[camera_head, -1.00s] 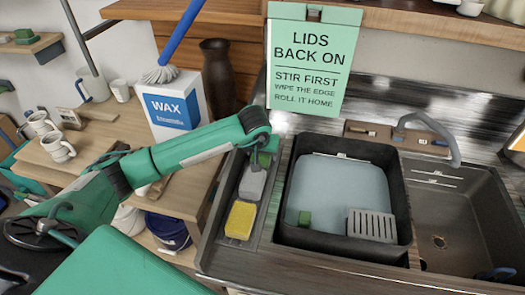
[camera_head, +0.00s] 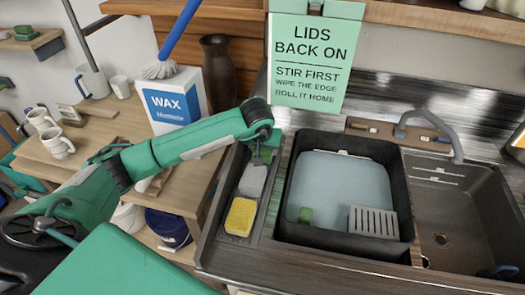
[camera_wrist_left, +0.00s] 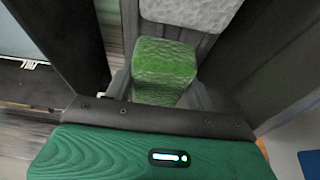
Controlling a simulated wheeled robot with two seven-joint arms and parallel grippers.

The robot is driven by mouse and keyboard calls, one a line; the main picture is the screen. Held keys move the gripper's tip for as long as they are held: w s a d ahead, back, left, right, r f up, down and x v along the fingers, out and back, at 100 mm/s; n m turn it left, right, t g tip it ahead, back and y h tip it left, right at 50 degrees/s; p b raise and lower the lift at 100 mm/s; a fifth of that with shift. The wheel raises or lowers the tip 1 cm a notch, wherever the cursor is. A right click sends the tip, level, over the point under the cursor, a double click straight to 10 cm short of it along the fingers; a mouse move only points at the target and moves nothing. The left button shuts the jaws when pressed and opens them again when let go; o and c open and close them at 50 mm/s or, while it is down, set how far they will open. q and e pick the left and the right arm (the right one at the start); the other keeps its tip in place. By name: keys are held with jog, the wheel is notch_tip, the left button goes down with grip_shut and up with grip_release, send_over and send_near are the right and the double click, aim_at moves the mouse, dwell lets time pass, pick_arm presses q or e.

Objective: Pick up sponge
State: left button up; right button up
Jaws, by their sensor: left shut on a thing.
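A green sponge (camera_head: 265,155) is at the far end of a narrow tray left of the sink basin, partly hidden under my left arm. In the left wrist view the green sponge (camera_wrist_left: 163,70) is between the two dark fingers of my left gripper (camera_wrist_left: 152,62), which is shut on it. In the head view my left gripper (camera_head: 262,146) points down at the tray and is mostly hidden by its wrist. A grey sponge (camera_head: 252,181) and a yellow sponge (camera_head: 241,216) lie nearer in the same tray. My right gripper is not in view.
An empty sink (camera_head: 455,215) is further right. A WAX box (camera_head: 175,103) and mugs (camera_head: 57,143) stand on the left table.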

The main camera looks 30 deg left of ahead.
pick_arm(q)
notch_tip(320, 180, up, 6)
jog(key=shift+r+b, duration=0.1)
jog(key=shift+b, duration=0.95)
jog(key=w+d+b, duration=0.2)
jog(key=d, duration=0.7)
jog(key=w+d+b, duration=0.3)
jog(key=d, duration=0.7)
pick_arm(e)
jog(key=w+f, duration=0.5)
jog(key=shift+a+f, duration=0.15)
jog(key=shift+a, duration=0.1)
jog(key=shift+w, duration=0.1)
pick_arm(q)
jog(key=o, duration=0.4)
jog(key=c, duration=0.3)
